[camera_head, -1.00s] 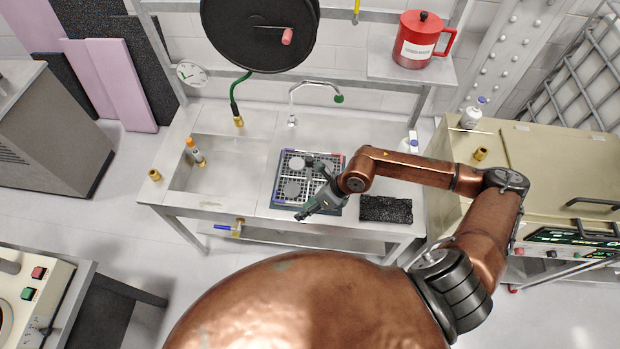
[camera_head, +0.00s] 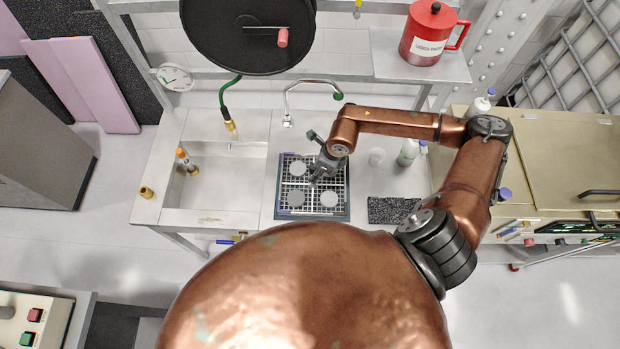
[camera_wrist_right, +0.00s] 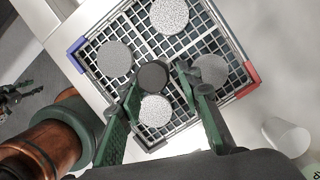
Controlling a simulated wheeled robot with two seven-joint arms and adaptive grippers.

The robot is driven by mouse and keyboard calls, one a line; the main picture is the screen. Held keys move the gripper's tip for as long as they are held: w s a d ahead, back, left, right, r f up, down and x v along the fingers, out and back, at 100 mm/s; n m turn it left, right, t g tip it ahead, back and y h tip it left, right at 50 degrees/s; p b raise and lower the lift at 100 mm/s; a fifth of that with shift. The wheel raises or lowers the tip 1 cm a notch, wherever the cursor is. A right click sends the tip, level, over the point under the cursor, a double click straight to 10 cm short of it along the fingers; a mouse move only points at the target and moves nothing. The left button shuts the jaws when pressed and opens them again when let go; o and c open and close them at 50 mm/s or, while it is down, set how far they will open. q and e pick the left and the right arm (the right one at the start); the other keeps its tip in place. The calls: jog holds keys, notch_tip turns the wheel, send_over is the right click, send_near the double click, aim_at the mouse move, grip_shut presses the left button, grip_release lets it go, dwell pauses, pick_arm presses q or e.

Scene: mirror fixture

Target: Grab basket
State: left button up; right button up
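The basket (camera_head: 283,210) is a shallow dark wire grid tray with a blue edge on the counter right of the sink; in the right wrist view its rim (camera_wrist_right: 250,72) has blue and red corners. It holds several grey round discs (camera_head: 296,199). A dark round knob-like piece (camera_wrist_right: 153,76) shows near its middle. My right gripper (camera_head: 316,160) is above the basket, pointing down. In the right wrist view its green fingers (camera_wrist_right: 158,82) are apart, one on each side of the dark knob; I cannot tell whether they touch it.
The sink (camera_head: 225,190) with an orange-topped tube (camera_head: 186,160) lies left of the basket. A tap (camera_head: 312,84) stands behind. A black mat (camera_head: 392,211), a bottle (camera_head: 408,152) and a whitish cup (camera_head: 377,157) are to the right. A black reel (camera_head: 250,35) hangs above.

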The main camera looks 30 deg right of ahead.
jog(key=x, duration=0.2)
jog(key=shift+s+f+p, duration=0.2)
jog(key=shift+f+p, duration=0.15)
jog(key=shift+p, duration=0.05)
jog(key=x, duration=0.2)
jog(key=shift+w+f+p, duration=0.2)
jog(key=shift+p, duration=0.15)
jog(key=shift+w+a+f, duration=0.1)
jog(key=shift+a+f, duration=0.05)
jog(key=shift+f, duration=0.45)
jog(key=c, duration=0.7)
grip_shut()
pick_arm(q)
jog(key=shift+s+r, duration=0.75)
jog(key=shift+r, duration=0.05)
jog(key=shift+w, duration=0.2)
pick_arm(e)
jog(key=shift+w+r, duration=0.1)
jog(key=shift+w, duration=0.05)
